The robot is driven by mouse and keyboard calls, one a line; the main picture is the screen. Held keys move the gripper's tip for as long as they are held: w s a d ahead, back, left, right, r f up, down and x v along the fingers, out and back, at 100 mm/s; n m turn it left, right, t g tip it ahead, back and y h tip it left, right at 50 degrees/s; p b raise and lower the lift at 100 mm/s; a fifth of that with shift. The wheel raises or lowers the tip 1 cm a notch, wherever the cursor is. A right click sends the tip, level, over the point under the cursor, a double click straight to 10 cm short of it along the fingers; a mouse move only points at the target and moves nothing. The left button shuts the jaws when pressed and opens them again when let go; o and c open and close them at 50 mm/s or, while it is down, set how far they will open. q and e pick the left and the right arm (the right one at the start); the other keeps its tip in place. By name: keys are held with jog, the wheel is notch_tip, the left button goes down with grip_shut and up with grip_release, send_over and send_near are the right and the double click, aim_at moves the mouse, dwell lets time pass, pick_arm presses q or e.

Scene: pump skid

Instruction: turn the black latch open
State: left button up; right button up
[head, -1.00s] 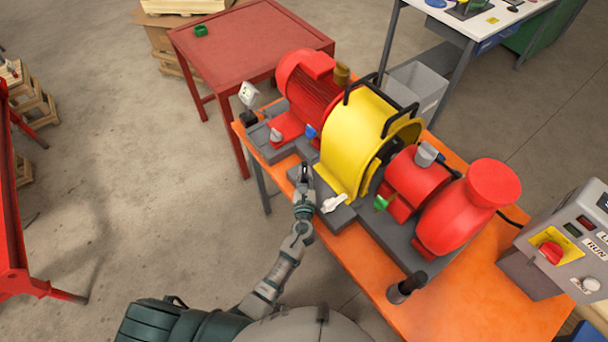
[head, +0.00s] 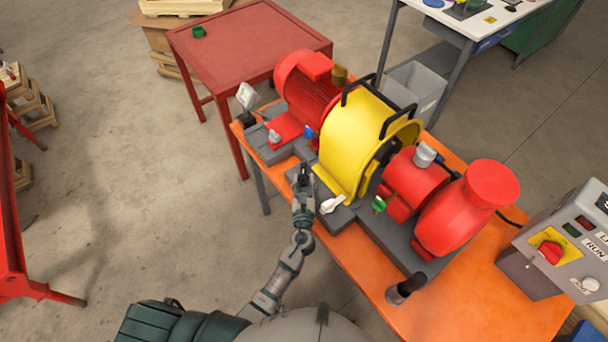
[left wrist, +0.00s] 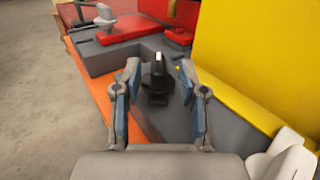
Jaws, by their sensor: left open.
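The black latch (left wrist: 157,76) shows in the left wrist view as a dark upright piece on the grey base, with a lighter face near its top. It stands between and just beyond the two fingers of my left gripper (left wrist: 161,100), which is open, with a gap on either side. In the head view my left gripper (head: 303,178) is at the front edge of the skid, beside the yellow guard (head: 345,143), and largely hides the latch. My right gripper does not show.
A white latch (head: 332,204) sits right of my left gripper, a green one (head: 379,205) farther right and a blue one (head: 309,132) behind. The red motor (head: 306,82) and red pump (head: 457,215) flank the guard. The orange table (head: 480,300) carries a control box (head: 560,245).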

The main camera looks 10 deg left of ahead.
pick_arm(q)
jog(key=s+d, duration=0.2)
jog(key=s, duration=0.7)
